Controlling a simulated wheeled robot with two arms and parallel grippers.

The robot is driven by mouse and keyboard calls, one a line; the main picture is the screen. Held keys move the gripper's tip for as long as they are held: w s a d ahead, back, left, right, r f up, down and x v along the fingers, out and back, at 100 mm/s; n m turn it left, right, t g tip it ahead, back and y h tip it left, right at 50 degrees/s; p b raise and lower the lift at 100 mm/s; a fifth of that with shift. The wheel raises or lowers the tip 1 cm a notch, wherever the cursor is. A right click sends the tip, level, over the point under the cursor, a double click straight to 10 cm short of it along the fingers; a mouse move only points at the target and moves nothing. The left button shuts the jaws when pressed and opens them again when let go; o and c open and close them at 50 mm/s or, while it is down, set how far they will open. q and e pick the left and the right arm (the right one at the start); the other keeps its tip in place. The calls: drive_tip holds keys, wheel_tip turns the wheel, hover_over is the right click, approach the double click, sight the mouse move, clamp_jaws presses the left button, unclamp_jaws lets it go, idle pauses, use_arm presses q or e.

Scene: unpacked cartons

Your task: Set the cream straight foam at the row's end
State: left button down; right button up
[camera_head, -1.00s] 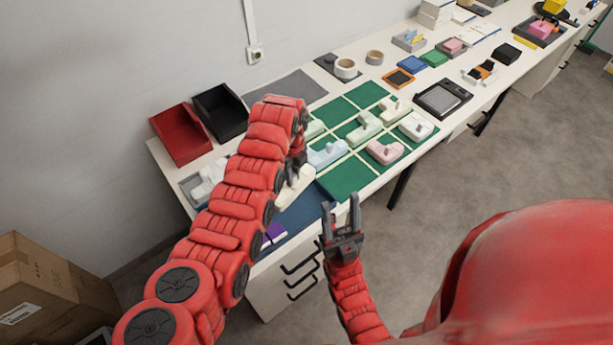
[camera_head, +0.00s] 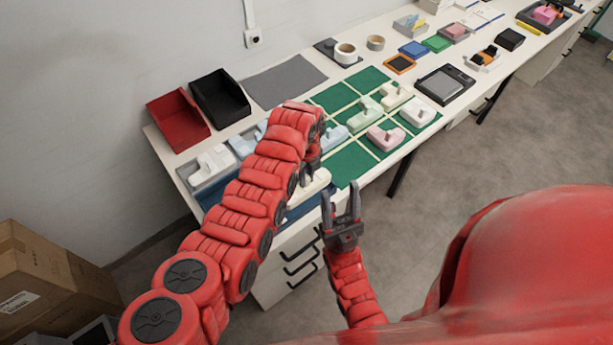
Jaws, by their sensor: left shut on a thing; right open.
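The cream straight foam (camera_head: 309,187) is in my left gripper (camera_head: 308,172), which is shut on it above the blue mat near the table's front edge. My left arm hides part of the foam and the mat. The row of foam pieces stands on the green mat (camera_head: 350,165) with pale grid lines. It holds a pink piece (camera_head: 384,138), a white piece (camera_head: 418,113), pale green pieces (camera_head: 363,114) and a light blue piece (camera_head: 334,136). A bare green cell lies at the near left. My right gripper (camera_head: 341,205) is open and empty, in front of the table edge.
A grey tray (camera_head: 196,187) with white foam stands at the left end, below red (camera_head: 179,121) and black (camera_head: 220,105) bins. A grey mat (camera_head: 284,81) lies bare at the back. A black scale-like device (camera_head: 445,84) stands right of the green mat.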

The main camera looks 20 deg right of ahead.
sight(306, 189)
use_arm(q)
drive_tip(key=shift+f, duration=0.1)
idle(0.3)
drive_tip(key=shift+f+b, duration=2.55)
drive_tip(key=shift+f, duration=0.45)
drive_tip(key=c, duration=0.7)
unclamp_jaws()
drive_tip(key=shift+r, duration=0.1)
wheel_tip(306, 189, up, 17)
drive_tip(key=b, duration=0.3)
drive_tip(key=shift+r, duration=0.2)
